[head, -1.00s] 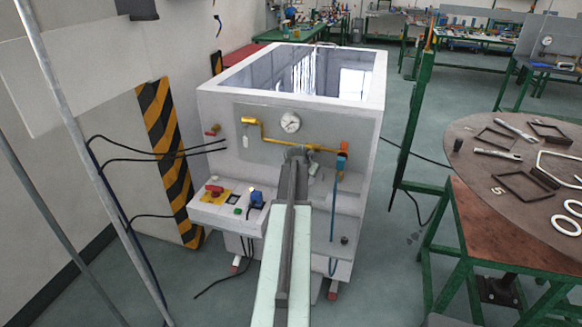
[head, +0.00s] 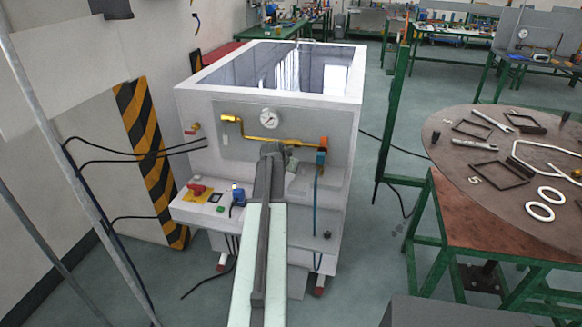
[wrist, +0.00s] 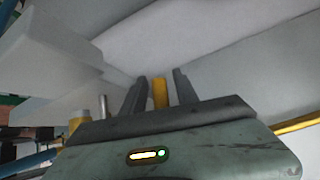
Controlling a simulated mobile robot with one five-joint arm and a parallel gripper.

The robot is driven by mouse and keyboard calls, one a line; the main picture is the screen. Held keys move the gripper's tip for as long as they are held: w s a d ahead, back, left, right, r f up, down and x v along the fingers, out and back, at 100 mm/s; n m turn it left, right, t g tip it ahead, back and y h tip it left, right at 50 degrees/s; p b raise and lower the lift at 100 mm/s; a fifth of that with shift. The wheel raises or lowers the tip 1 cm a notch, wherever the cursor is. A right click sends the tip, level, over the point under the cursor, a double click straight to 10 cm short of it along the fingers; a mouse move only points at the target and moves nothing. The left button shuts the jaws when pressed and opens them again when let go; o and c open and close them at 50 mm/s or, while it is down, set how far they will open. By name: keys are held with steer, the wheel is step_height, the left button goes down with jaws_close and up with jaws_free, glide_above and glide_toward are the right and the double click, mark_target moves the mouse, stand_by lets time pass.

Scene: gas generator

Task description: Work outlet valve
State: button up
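The generator (head: 190,105) is a white cabinet with a gauge (head: 268,118) on its front. A yellow pipe (head: 237,130) runs below the gauge to an orange valve part (head: 323,142) with a blue fitting (head: 320,158) under it. I cannot tell for sure which part is the outlet valve. My gripper (head: 275,150) is at the panel just below the gauge and hides part of the pipe. In the wrist view my gripper (wrist: 160,90) has its two dark fingers apart, with a yellow piece (wrist: 160,93) between them. Narrow gaps show on both sides of it.
A red-handled valve (head: 192,129) is on the panel's left. A control shelf (head: 185,208) with a red knob juts out at the lower left. A round table (head: 470,175) with tools stands at the right, beside a green post (head: 396,110). Black cables hang at the left.

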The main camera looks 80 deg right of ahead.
steer(key=shift+s+d, duration=0.15)
steer(key=shift+s, duration=0.05)
steer(key=shift+r, duration=0.1)
steer(key=p+v, duration=0.5)
steer(key=v, duration=0.3)
steer(key=shift+p, duration=0.4)
